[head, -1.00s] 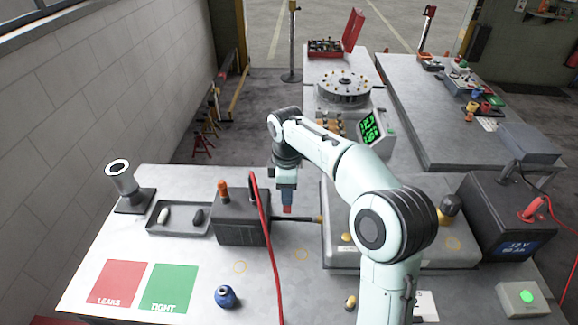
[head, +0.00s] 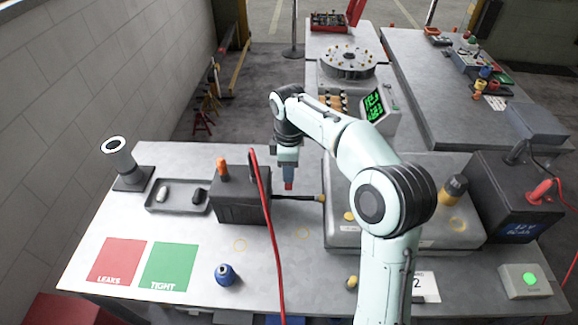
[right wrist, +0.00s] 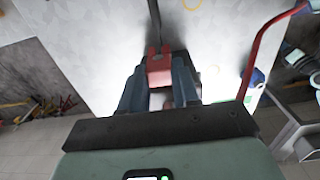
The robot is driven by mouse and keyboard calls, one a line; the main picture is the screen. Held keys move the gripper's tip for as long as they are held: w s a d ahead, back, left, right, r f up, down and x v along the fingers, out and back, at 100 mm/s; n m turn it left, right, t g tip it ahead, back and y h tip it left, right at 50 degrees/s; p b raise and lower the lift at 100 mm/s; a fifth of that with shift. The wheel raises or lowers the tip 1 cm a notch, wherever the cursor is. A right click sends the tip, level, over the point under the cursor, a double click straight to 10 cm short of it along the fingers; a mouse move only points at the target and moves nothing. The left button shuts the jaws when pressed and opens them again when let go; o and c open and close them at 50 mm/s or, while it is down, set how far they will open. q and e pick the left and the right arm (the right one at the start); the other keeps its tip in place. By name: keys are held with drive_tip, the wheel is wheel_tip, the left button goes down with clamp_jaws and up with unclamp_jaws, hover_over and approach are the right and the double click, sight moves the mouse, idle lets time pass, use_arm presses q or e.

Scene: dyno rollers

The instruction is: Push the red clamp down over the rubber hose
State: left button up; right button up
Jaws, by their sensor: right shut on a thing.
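The red clamp (head: 288,186) is between the fingertips of my right gripper (head: 287,175), which is shut on it and points down. The clamp also shows in the right wrist view (right wrist: 159,70) between the blue-grey fingers (right wrist: 158,85). The black rubber hose (head: 308,198) runs level from the dark box (head: 238,208) toward the grey case. The clamp is at the hose in the head view, and in the wrist view it lines up with the hose (right wrist: 154,22). I cannot tell whether it touches the hose. My left gripper is not in view.
A thin red cable (head: 268,225) crosses in front of the box. A grey case (head: 350,235) lies to the right, with a black battery (head: 505,215) beyond. The bench front is partly clear.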

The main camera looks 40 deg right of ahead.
sight(289, 187)
drive_tip(key=shift+f+b, duration=0.85)
drive_tip(key=shift+f, duration=0.75)
drive_tip(key=shift+f+b, duration=0.75)
drive_tip(key=shift+f, duration=1.3)
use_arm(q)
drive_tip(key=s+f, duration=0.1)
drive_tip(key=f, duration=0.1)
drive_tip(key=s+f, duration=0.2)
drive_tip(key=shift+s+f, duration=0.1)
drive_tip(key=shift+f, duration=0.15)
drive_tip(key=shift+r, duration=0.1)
use_arm(e)
drive_tip(key=shift+f, duration=0.25)
drive_tip(key=o, duration=1)
wheel_tip(289, 187, up, 13)
drive_tip(key=p, duration=0.3)
drive_tip(key=shift+w+r, duration=0.1)
drive_tip(key=shift+r, duration=0.1)
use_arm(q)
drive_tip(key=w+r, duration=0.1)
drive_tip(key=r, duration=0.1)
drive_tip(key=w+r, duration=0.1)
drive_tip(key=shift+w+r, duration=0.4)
